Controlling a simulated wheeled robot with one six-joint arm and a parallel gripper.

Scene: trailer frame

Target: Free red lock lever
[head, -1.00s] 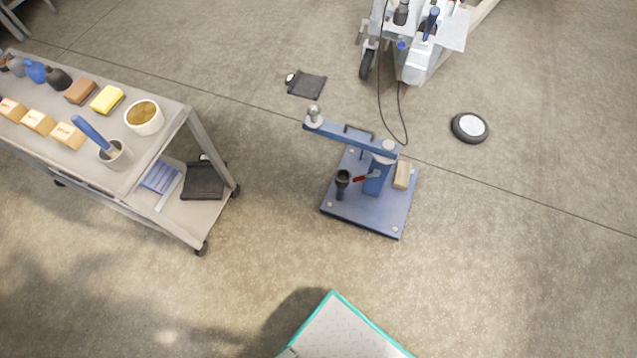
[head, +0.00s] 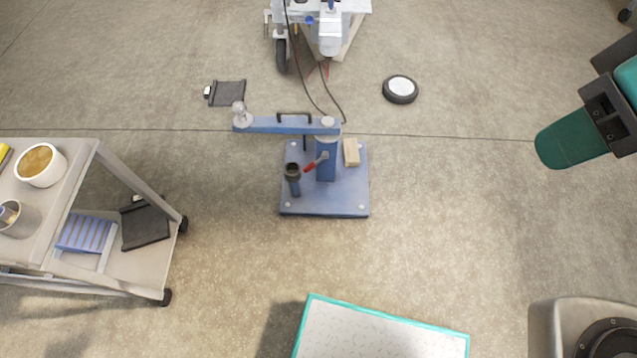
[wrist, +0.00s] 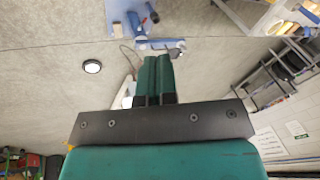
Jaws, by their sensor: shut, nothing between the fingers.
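The red lock lever (head: 310,167) is small and juts left and slightly down from the post of a blue stand (head: 345,201). The stand has a flat base plate and a blue swing arm (head: 285,124) across its top, with a ball at the left end. My gripper (head: 546,146) is at the right of the head view, well apart from the lever. In the wrist view, its green fingers (wrist: 158,75) are together and empty.
A grey cart (head: 82,190) is at left. Floor right of the stand is clear.

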